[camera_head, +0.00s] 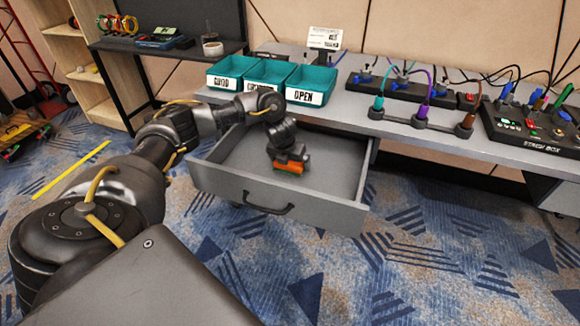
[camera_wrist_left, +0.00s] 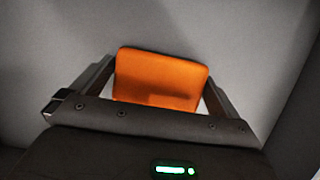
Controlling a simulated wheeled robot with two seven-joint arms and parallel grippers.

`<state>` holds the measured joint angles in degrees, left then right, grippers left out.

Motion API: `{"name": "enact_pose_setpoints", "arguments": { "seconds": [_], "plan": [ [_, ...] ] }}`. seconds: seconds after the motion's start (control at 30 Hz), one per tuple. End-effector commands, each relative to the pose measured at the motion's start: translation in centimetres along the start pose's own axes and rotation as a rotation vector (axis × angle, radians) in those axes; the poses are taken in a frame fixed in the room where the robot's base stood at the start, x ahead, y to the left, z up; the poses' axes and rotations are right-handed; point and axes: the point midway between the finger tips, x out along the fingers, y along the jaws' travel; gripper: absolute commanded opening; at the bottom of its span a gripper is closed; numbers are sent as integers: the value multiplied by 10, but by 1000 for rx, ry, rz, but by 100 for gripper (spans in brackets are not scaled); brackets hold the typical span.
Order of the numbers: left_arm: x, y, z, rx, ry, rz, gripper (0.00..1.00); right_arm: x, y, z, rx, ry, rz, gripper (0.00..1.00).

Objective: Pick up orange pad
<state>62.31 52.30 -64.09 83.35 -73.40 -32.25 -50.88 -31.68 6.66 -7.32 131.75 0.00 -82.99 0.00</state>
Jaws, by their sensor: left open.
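The orange pad (camera_head: 289,167) lies in the open grey drawer (camera_head: 230,185), partly covered by my left gripper in the head view. In the left wrist view the orange pad (camera_wrist_left: 160,75) sits between the two fingers, its near part hidden by the gripper body. My left gripper (camera_head: 289,164) reaches down into the drawer over the pad. In the left wrist view the left gripper (camera_wrist_left: 158,85) is open, with a finger on each side of the pad. Whether the fingers touch it cannot be told. My right gripper is not in view.
Teal bins (camera_head: 309,86) stand on the grey desk (camera_head: 350,108) above the drawer. Posts with colored cables (camera_head: 421,112) and a button box (camera_head: 535,125) are further right. The drawer's front panel (camera_head: 265,200) and side walls surround the gripper. The rest of the drawer floor is clear.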

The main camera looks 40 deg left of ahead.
Motion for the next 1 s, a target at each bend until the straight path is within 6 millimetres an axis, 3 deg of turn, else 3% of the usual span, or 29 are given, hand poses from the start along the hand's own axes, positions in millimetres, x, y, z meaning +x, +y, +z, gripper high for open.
{"name": "enact_pose_setpoints", "arguments": {
  "seconds": [0.23, 0.5, 0.8, 1.0],
  "plan": [
    [1, 0, 0, 0, -1, -1, 100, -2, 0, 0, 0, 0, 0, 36],
    [1, -1, 1, 0, -1, -1, 68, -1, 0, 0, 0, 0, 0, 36],
    [-2, -1, 2, 0, -2, -1, 68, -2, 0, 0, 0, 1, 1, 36],
    [-21, -1, 11, -1, -5, -3, 68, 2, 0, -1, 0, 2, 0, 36]
  ]
}}
